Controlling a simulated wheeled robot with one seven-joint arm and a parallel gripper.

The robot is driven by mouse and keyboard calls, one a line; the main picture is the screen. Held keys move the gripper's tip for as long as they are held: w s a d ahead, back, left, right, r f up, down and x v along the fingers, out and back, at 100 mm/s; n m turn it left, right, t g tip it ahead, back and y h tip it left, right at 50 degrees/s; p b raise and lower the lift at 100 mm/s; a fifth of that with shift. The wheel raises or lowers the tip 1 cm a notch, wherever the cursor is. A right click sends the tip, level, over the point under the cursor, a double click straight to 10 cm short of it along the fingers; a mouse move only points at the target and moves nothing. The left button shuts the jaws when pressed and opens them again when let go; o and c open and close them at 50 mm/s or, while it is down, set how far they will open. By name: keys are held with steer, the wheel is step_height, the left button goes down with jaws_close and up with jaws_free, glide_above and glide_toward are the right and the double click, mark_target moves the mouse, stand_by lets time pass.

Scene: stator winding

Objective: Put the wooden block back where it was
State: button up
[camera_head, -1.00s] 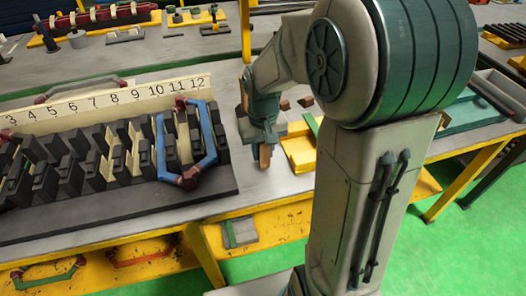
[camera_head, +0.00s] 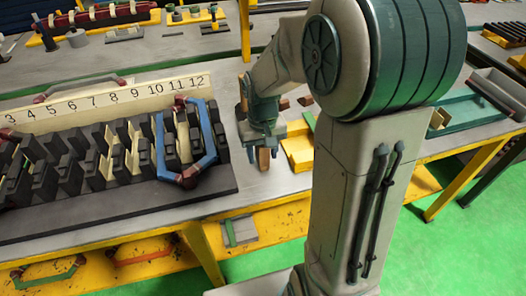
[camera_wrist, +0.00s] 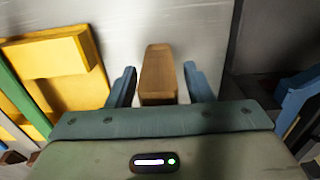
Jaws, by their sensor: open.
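The wooden block (camera_wrist: 158,72) is brown and stands between the two blue fingers of my gripper (camera_wrist: 160,86) in the wrist view, with a gap on each side. It appears to rest on the grey tabletop. In the head view, my gripper (camera_head: 264,158) points down at the table, right of the black stator fixture, and the block (camera_head: 264,159) shows as a small brown piece between its fingertips. The gripper is open around the block, and its body hides the block's near end.
The black stator fixture (camera_head: 120,204) with a blue coil (camera_head: 206,130) stands left of my gripper. A yellow tray (camera_head: 299,151) lies close on the right and also shows in the wrist view (camera_wrist: 62,70). The table's front edge is close by. Bare grey tabletop lies beyond the block.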

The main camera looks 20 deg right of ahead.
step_height(320, 180, up, 12)
steer(key=shift+f, duration=0.15)
steer(key=shift+s+r, duration=0.2)
steer(key=s+f+t, duration=0.2)
steer(key=s, duration=1.1)
steer(key=shift+f+t, duration=0.35)
steer(key=shift+t, duration=0.05)
steer(key=shift+p, duration=0.35)
steer(key=shift+s+r+p, duration=0.1)
steer(key=shift+r+p, duration=0.25)
steer(key=shift+r, duration=0.1)
